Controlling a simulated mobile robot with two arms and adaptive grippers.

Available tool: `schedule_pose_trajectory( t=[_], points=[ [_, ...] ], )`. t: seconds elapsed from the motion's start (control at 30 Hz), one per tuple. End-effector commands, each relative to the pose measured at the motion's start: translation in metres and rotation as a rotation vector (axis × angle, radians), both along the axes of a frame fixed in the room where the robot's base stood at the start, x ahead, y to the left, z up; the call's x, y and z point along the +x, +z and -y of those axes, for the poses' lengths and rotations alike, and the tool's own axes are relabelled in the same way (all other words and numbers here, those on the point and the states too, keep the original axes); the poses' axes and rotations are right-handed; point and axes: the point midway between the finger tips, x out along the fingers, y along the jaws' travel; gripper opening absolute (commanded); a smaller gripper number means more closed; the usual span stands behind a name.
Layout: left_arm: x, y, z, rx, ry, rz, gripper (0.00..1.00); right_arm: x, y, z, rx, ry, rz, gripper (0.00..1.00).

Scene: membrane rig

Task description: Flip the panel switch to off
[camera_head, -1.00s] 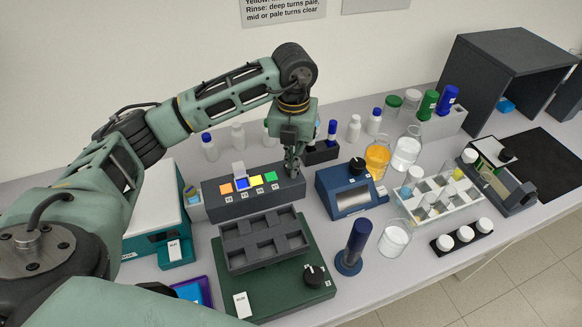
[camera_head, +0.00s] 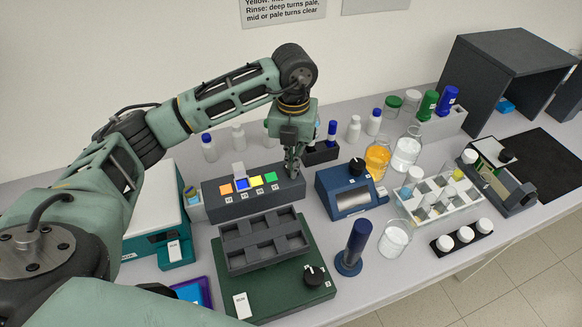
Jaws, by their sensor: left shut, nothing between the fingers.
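A dark grey panel box (camera_head: 250,205) stands in the middle of the bench with a row of orange, blue, yellow and green squares on top. A small white upright piece (camera_head: 239,169) rises behind the blue square. My left gripper (camera_head: 292,175) is shut and empty. It points down at the right end of the panel box, just right of the green square. I cannot tell whether its tips touch the box. No switch lever shows clearly on the panel; the gripper covers part of that end. My right gripper is not in view.
A green base unit (camera_head: 275,298) with a dark rack (camera_head: 264,242) and a knob stands in front of the panel. A blue box with a dial (camera_head: 345,192) is close on the right. Bottles (camera_head: 238,138) stand behind. Beakers (camera_head: 394,239) and a white rack (camera_head: 440,212) are farther right.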

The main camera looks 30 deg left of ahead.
Motion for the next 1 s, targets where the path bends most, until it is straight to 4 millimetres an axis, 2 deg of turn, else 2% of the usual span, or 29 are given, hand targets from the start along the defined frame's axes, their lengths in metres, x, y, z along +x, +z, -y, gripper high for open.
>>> schedule_pose_trajectory(
  t=[1.0],
  points=[
    [0.0, -0.015, 0.0, 0.0, 0.0, 0.0, 0.0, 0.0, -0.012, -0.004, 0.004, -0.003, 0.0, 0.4]
  ],
)
